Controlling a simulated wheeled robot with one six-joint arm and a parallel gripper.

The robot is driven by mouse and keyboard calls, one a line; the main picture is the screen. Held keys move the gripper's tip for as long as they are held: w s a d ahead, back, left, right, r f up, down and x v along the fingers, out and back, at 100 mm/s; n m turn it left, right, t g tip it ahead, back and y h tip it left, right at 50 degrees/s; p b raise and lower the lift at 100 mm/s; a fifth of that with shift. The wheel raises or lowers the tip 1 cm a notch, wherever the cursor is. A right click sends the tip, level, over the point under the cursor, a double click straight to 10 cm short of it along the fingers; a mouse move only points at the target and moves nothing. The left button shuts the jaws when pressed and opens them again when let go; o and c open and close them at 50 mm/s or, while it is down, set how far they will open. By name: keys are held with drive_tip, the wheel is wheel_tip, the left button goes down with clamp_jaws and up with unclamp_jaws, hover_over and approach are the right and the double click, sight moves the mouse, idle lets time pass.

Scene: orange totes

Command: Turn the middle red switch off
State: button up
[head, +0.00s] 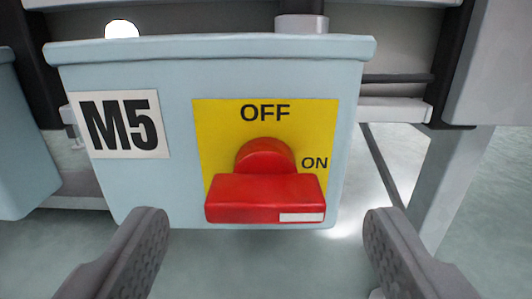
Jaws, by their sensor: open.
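One red switch (265,196) is in view, on a yellow plate (220,130) marked OFF at the top and ON at the right. Its red bar lies level across the lower part of the plate, with a white mark at the bar's right end, below the word ON. The plate is on the front of a light blue box (110,190) labelled M5 (124,124). My gripper (265,222) is open and empty, its two fingers wide apart at the lower left and lower right. The fingers are on either side of the switch in the picture, not visibly touching it.
Part of another light blue box (22,150) stands at the left edge. Grey metal frame posts (450,180) and rails are behind and to the right. The greenish grey floor below the box looks clear.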

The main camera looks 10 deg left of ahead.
sight(265, 185)
drive_tip(key=shift+w+a, duration=0.2)
drive_tip(key=shift+w, duration=1.2)
drive_tip(key=c, duration=1)
